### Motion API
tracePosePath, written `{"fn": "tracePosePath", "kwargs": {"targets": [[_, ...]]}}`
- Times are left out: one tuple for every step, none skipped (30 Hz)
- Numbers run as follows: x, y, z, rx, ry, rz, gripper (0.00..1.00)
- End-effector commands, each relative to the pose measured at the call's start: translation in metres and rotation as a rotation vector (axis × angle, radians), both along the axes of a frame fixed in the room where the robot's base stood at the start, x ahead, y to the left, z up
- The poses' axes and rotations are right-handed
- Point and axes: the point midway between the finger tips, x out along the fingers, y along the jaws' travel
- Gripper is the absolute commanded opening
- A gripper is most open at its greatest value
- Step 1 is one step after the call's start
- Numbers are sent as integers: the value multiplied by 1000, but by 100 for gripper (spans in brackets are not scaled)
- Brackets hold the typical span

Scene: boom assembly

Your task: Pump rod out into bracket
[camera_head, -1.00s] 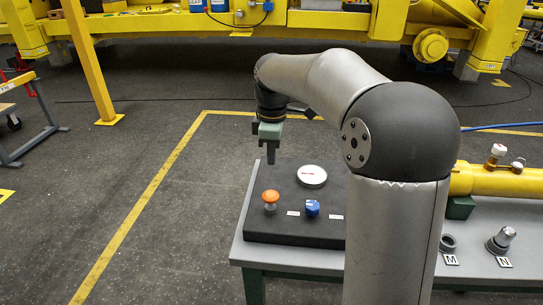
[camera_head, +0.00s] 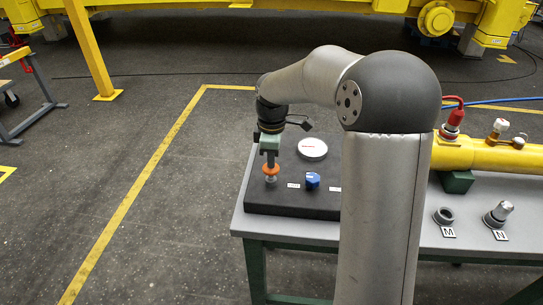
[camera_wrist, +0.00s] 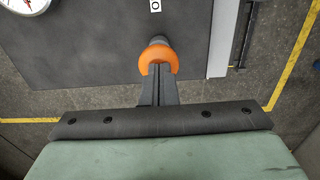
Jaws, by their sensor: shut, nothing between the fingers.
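The orange mushroom button (camera_head: 271,169) stands on the dark control panel (camera_head: 300,205) at the left end of the table. My gripper (camera_head: 270,160) is shut and empty, pointing down right at the orange button. In the wrist view the shut fingertips (camera_wrist: 156,72) overlap the button's orange cap (camera_wrist: 158,54); I cannot tell whether they press on it. A blue knob (camera_head: 312,180) and a round white gauge (camera_head: 312,147) are on the same panel. The yellow cylinder (camera_head: 480,155) lies on the table to the right, partly behind my arm. I cannot make out the rod or the bracket.
A red hose fitting (camera_head: 454,118) stands on the cylinder. A dark ring (camera_head: 443,215) by label M and a metal pin part (camera_head: 498,213) by label N sit on the table's right front. A yellow frame (camera_head: 92,50) stands at the back left.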

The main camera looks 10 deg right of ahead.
Motion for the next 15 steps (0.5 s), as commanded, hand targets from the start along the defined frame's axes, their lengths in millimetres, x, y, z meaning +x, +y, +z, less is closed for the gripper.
{"fn": "tracePosePath", "kwargs": {"targets": [[0, 0, -1, 0, 0, 0, 0], [0, 0, -3, 0, 1, 0, 0], [0, 0, -7, -1, 1, 0, 0], [0, 0, -11, 0, 2, 0, 0], [0, 0, -15, 0, 3, 0, 0], [0, 0, -22, 0, 2, 1, 0], [0, 0, -26, 0, 2, 1, 0], [0, 0, -29, 0, 2, 1, 0], [0, 0, -30, 0, 1, 1, 0], [0, 0, -30, 0, 1, 1, 0], [0, 0, -30, 0, 1, 1, 0], [0, 0, -29, 0, 2, 1, 0], [0, 0, -30, 0, 3, 1, 0], [-1, 0, -30, 0, 4, 1, 0], [-1, 0, -30, 0, 4, 1, 0]]}}
